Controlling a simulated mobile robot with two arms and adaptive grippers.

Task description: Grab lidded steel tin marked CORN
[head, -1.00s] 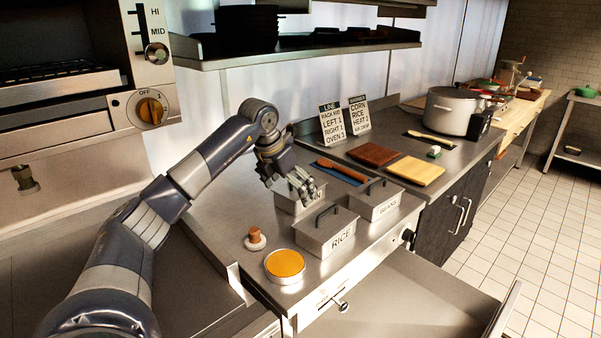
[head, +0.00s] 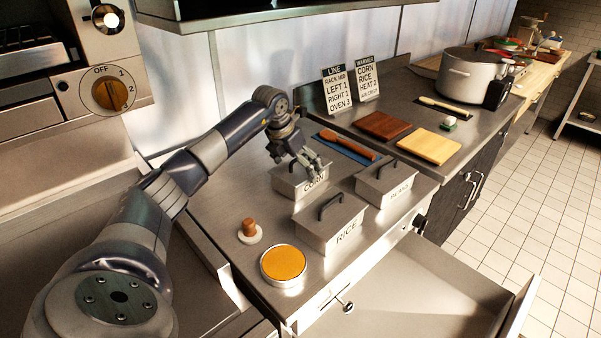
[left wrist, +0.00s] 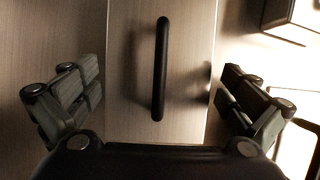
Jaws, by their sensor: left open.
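The lidded steel tin marked CORN (head: 290,186) stands on the steel counter, behind the RICE tin, its label partly visible. My left gripper (head: 311,167) is open above it and hides part of its lid and handle. In the left wrist view the tin's lid (left wrist: 188,70) lies below, with its black bar handle (left wrist: 161,68) running up the picture between the open fingers of my left gripper (left wrist: 158,105). The fingers show on either side of the lid, and nothing is held. My right gripper is not in view.
The RICE tin (head: 328,226) stands close in front, and the BEANS tin (head: 384,186) to the right. An orange-topped round tin (head: 284,264) and a wooden-knobbed piece (head: 249,231) are at front left. An open drawer (head: 430,290) juts out in front.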

